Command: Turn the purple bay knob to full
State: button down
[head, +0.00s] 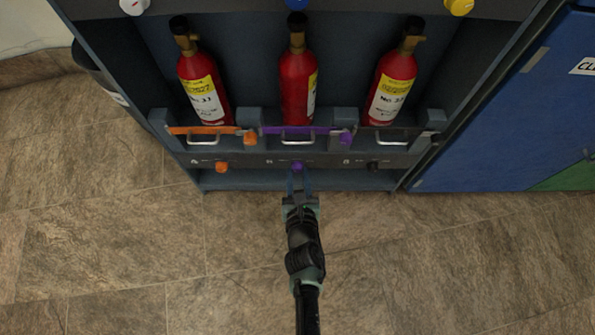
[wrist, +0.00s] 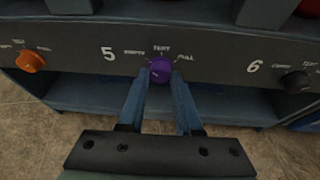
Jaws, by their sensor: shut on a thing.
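The round purple bay knob (head: 297,167) sits on the dark lower panel of the rack, in the middle bay. In the wrist view the purple knob (wrist: 161,68) is beside the number 5, with small labels that look like EMPTY, TEST and FULL around its top. FULL is at its right. A small pale mark shows at its lower left; I cannot tell surely which way the knob points. My gripper (wrist: 161,76) is shut on the knob, one blue finger on each side. In the head view my gripper (head: 298,177) reaches up to it from the front.
An orange knob (wrist: 30,61) is to the left and a black knob (wrist: 295,82) to the right on the same panel. Above are a purple-fronted holder (head: 290,131) and red cylinders (head: 296,85). A blue cabinet (head: 500,135) stands at the right. The floor in front is clear.

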jog(key=shift+d+r+m+y+p, duration=0.1)
jog(key=shift+m+y+p, duration=0.4)
jog(key=shift+m+p, duration=0.4)
jog(key=shift+f+m+y, duration=0.25)
jog(key=shift+m+y, duration=0.25)
jog(key=shift+d+f+m+t+y+b, duration=0.15)
jog(key=shift+m+y+b, duration=0.1)
jog(key=shift+m+b, duration=0.2)
jog(key=shift+f+m+t+y+b, duration=0.15)
jog(key=shift+m+y+b, duration=0.1)
jog(key=shift+m+b, duration=0.2)
jog(key=m+y+b, duration=0.1)
jog(key=m+b, duration=0.1)
jog(key=b, duration=0.1)
jog(key=shift+d+f+m+t, duration=0.1)
jog(key=shift+m+t, duration=0.3)
jog(key=m+t+y+b, duration=0.1)
jog(key=m+b, duration=0.1)
jog(key=b, duration=0.1)
jog(key=m+b, duration=0.3)
jog(key=shift+f+t+y, duration=0.2)
jog(key=shift+t+y, duration=0.2)
jog(key=m+t+b, duration=0.1)
jog(key=m+b, duration=0.1)
jog(key=m, duration=0.1)
jog(key=shift+m+b, duration=0.4)
jog(key=shift+m+t+b, duration=0.7)
jog(key=shift+m, duration=0.6)
